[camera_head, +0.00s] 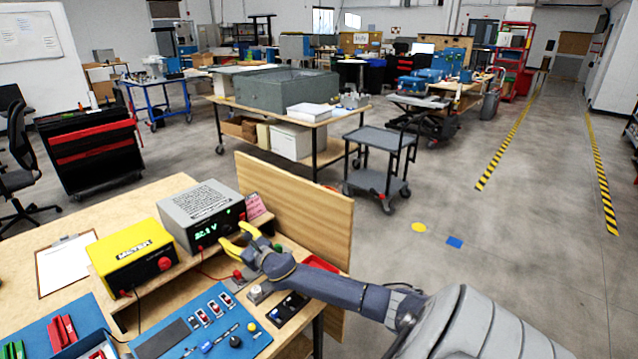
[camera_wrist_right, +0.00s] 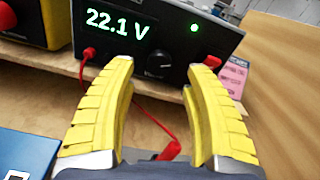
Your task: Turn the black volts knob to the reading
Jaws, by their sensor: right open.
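The power supply (camera_head: 203,213) is a grey box with a dark front and a green display (camera_wrist_right: 117,24) reading 22.1 V in the right wrist view. Its round black volts knob (camera_wrist_right: 159,64) sits right of and below the display. My right gripper (camera_wrist_right: 158,82) has two yellow fingers spread apart, one either side of the knob in that view. Nothing is held between them; whether they touch the knob I cannot tell. In the head view the right gripper (camera_head: 236,236) is in front of the supply. A pink note (camera_wrist_right: 232,78) stands beside the supply, its text unreadable.
A yellow meter box (camera_head: 132,256) stands left of the supply. A blue panel (camera_head: 205,322) with switches lies in front. A wooden board (camera_head: 295,205) rises behind and to the right.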

